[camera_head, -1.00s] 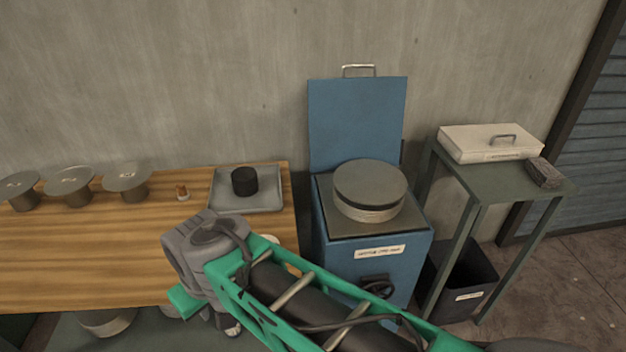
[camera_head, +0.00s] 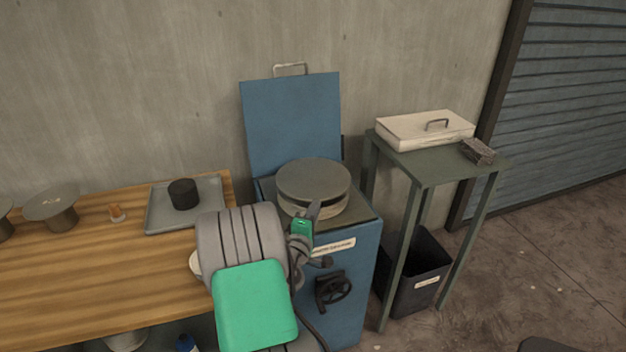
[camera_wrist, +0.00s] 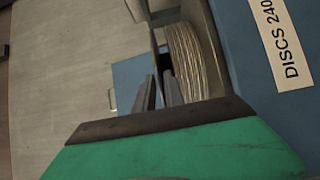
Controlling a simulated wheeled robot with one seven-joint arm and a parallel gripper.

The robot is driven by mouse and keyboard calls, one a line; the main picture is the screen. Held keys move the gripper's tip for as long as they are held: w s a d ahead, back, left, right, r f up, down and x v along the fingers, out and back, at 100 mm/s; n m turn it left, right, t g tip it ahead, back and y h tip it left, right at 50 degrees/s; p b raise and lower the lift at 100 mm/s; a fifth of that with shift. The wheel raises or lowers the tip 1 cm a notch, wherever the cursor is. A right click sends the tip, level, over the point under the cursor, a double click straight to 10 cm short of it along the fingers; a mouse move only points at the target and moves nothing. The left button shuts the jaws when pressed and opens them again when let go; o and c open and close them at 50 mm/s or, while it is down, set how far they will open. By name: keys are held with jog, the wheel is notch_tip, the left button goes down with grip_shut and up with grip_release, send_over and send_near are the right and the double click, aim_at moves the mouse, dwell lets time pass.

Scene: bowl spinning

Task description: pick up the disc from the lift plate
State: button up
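The top disc (camera_head: 314,178) is a flat grey round plate. It lies over a pale stack of discs (camera_head: 292,209) on the blue cabinet, with a dark gap beneath it. The lift plate itself is hidden under the stack. In the wrist view, my gripper's two dark fingers (camera_wrist: 159,92) stand a little apart and point at the stack's side (camera_wrist: 187,58). The disc's thin edge (camera_wrist: 156,45) runs down between them; I cannot tell whether they touch it.
The blue cabinet's lid (camera_head: 292,122) stands open behind the stack. A grey-green stand (camera_head: 430,167) with a pale lidded box (camera_head: 425,131) is at the right, above a black bin (camera_head: 418,275). A wooden bench (camera_head: 90,280) with a grey tray (camera_head: 212,213) is at the left.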

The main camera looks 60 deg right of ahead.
aim_at(319, 196)
jog(key=d, duration=0.2)
jog(key=w+d+p, duration=0.1)
jog(key=d, duration=0.3)
jog(key=shift+w+r+p, duration=0.15)
jog(key=shift+r+p, duration=0.1)
jog(key=shift+p, duration=0.05)
grip_shut()
dwell(1.1)
